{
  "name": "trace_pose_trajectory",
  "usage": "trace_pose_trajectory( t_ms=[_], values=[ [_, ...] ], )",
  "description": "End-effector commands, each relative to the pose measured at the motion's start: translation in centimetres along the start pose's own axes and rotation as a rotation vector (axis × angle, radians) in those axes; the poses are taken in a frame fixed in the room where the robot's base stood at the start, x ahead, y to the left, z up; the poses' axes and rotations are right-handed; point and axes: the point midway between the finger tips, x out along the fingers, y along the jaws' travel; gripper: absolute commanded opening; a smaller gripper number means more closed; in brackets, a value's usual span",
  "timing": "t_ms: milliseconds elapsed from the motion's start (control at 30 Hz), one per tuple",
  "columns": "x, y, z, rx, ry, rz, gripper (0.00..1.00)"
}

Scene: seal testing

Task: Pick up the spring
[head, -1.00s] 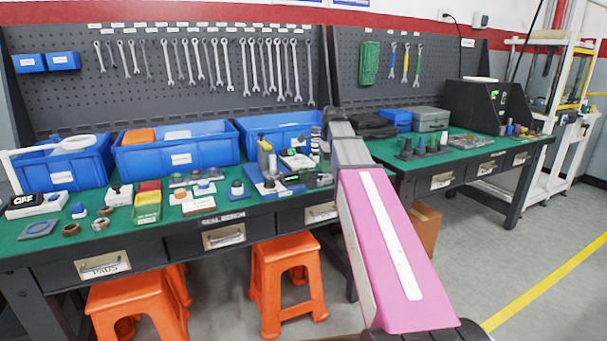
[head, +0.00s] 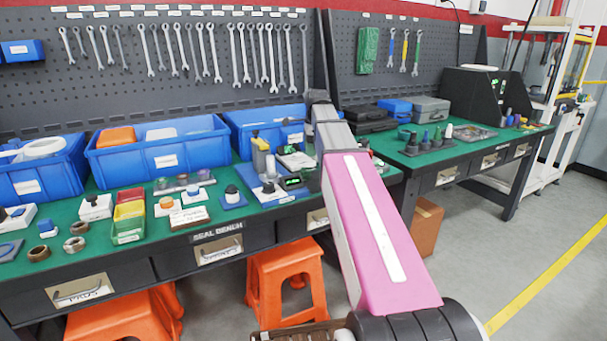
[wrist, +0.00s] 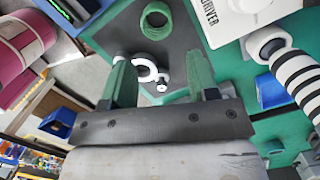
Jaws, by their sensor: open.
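My gripper (wrist: 160,78) shows in the wrist view with its two green fingers apart and nothing held between them. Beyond the fingers lies a dark grey plate (wrist: 180,45). On it is a green ring-shaped coil (wrist: 155,20), which may be the spring, though I cannot tell for sure. A white ring-like part (wrist: 145,68) shows in the gap between the fingers, farther off. In the head view my pink arm reaches over the bench, and my gripper is hidden there.
In the wrist view a white box marked DRIVER (wrist: 240,20) and a black-and-white striped cylinder (wrist: 300,85) are at the right. In the head view, blue bins (head: 160,150) stand at the back of the green bench (head: 165,245). An orange stool (head: 280,275) is below.

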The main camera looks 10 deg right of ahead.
Motion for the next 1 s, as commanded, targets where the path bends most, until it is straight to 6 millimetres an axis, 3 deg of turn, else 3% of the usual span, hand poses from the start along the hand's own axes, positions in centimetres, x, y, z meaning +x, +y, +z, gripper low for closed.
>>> trace_pose_trajectory(
  t_ms=[300, 533, 833, 1000],
  values=[
    [4.1, 0.1, 0.0, 0.0, 0.0, 0.0, 0.54],
    [5.3, 0.2, 0.2, 0.0, 0.0, 0.0, 0.54],
    [9.0, 0.4, 0.6, 0.0, 0.0, 0.0, 0.54],
    [9.7, 0.3, 0.6, 0.0, 0.0, -0.001, 0.54]
  ],
)
